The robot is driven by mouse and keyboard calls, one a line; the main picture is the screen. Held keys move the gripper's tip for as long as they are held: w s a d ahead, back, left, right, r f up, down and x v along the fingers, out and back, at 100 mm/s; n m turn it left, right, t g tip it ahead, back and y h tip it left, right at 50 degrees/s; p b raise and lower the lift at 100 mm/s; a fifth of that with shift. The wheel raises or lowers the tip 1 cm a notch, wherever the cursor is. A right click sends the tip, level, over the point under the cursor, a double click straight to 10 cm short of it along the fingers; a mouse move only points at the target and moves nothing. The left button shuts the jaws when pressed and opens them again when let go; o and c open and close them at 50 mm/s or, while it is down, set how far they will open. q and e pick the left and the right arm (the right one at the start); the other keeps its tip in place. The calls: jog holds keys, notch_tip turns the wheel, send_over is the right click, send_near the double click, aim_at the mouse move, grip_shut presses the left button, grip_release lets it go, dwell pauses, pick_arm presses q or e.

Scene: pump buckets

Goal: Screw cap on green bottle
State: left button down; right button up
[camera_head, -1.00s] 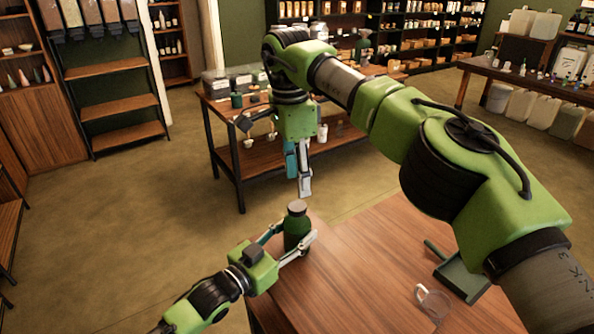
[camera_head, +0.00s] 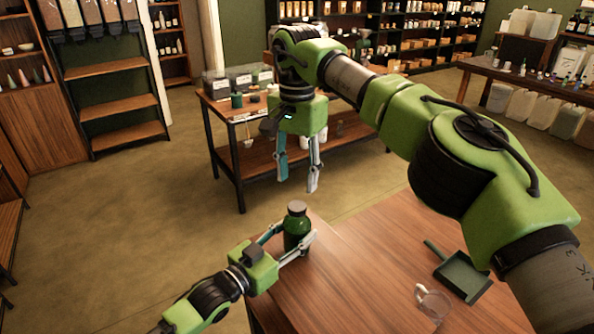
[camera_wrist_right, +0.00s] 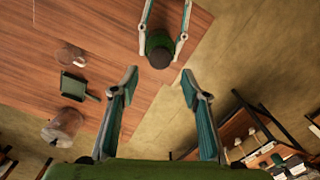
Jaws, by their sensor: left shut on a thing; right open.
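My left gripper (camera_head: 294,245) is shut on the bottle's body, one finger on each side. In the right wrist view the bottle (camera_wrist_right: 158,42) is seen from above with its dark cap (camera_wrist_right: 159,58), between the left gripper's fingers (camera_wrist_right: 162,35). My right gripper (camera_head: 297,183) is open and empty, above and apart from the cap. Its spread fingers also show in the right wrist view (camera_wrist_right: 160,80). I cannot tell how tight the cap sits.
A green dustpan (camera_head: 462,277) and a clear glass mug (camera_head: 432,302) are on the wooden table (camera_head: 360,270) to the right of the bottle. A second table (camera_head: 262,160) with small goods stands behind. The tabletop between bottle and dustpan is clear.

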aim_at(297, 205)
notch_tip(297, 205, down, 7)
jog(key=shift+f, duration=0.2)
dwell(0.3)
